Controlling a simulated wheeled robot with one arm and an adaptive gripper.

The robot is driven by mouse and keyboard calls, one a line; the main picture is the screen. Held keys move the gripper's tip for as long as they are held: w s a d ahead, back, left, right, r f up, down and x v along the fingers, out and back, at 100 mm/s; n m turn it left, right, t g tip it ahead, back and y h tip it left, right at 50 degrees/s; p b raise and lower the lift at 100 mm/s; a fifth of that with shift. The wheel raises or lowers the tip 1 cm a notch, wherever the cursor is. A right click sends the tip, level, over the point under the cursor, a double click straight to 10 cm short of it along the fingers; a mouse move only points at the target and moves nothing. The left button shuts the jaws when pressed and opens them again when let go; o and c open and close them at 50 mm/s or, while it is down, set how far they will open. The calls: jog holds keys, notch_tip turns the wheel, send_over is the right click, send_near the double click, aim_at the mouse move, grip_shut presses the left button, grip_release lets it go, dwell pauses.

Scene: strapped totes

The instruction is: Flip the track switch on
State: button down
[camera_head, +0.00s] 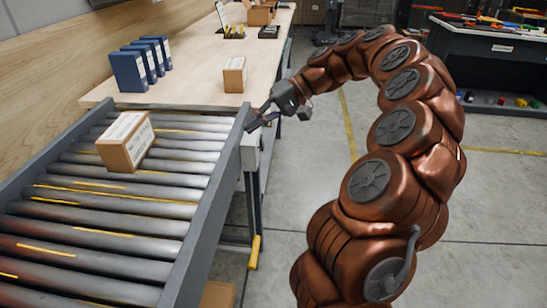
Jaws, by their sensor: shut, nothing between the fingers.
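A roller track (110,215) with dark metal rollers and a grey side rail (207,232) fills the left of the view. A small pale box (250,155) is on the outer side of the rail near its far end; it may be the switch housing, but no switch lever or its position can be made out. My gripper (255,125) is shut and empty, just above this box at the rail's far end. I cannot tell whether its fingertips touch the rail or the box.
A labelled carton (125,141) sits on the rollers. A wooden table (190,92) beyond holds blue binders (130,70) and a small carton (234,75). A yellow handle-like part (254,252) is low beside the track. Open floor (480,215) lies right.

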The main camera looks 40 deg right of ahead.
jog(key=d+f+m+t+b, duration=0.2)
jog(key=d+f, duration=0.3)
jog(key=d, duration=0.5)
jog(key=m+t+b, duration=0.2)
jog(key=t, duration=0.1)
send_near(263, 143)
jog(key=s+d, duration=0.5)
jog(key=shift+w+d+h, duration=0.15)
jog(key=shift+w+h, duration=0.1)
jog(key=shift+h, duration=0.15)
jog(key=x, duration=0.4)
jog(key=b+x, duration=0.1)
jog(key=x, duration=0.7)
jog(key=shift+w+a+r, duration=0.25)
jog(key=shift+a, duration=0.15)
jog(key=shift+w+a, duration=0.4)
jog(key=shift+a, duration=0.05)
